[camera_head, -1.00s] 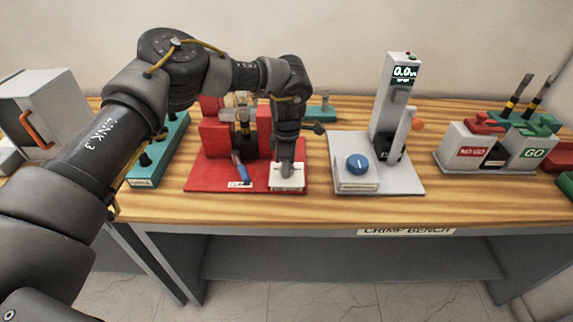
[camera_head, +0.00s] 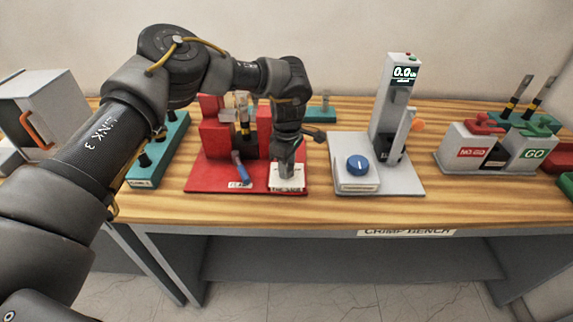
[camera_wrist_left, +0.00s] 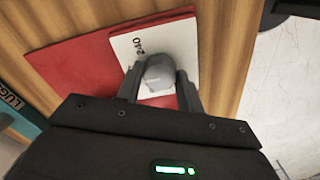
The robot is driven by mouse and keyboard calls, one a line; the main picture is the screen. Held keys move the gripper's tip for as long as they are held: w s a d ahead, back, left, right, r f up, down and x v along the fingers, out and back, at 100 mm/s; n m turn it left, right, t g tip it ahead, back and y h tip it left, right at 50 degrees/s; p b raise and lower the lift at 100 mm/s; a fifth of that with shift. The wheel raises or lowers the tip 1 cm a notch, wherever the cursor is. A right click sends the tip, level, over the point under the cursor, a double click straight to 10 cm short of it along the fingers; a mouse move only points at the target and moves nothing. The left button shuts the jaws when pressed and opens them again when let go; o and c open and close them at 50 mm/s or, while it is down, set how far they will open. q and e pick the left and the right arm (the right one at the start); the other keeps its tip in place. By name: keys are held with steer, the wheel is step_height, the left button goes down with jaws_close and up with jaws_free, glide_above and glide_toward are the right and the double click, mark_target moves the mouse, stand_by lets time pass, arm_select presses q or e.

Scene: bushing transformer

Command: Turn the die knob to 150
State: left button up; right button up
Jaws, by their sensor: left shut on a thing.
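The die knob (camera_wrist_left: 158,74) is grey and rounded, and it sits on a white plate (camera_wrist_left: 123,45) on the red press base. One number, 240, is readable on the plate beside the knob in the left wrist view; other markings are hidden. My left gripper (camera_wrist_left: 160,82) points down over the plate, its two fingers on either side of the knob, shut on it. In the head view, the left gripper (camera_head: 286,171) covers the knob above the white plate (camera_head: 287,186). The knob's pointer cannot be made out. My right gripper is not in view.
The red press (camera_head: 215,135) has a blue-tipped lever (camera_head: 242,174) just left of the gripper. To the right stands a grey tester (camera_head: 388,120) with a blue knob (camera_head: 358,165). NO GO and GO gauge blocks (camera_head: 471,150) are farther right. Bare wood lies along the front edge.

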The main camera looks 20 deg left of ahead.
arm_select(q)
steer(key=o, duration=1)
steer(key=shift+r, duration=0.15)
steer(key=shift+r, duration=0.4)
step_height(320, 180, up, 10)
steer(key=b, duration=0.2)
steer(key=shift+f, duration=0.1)
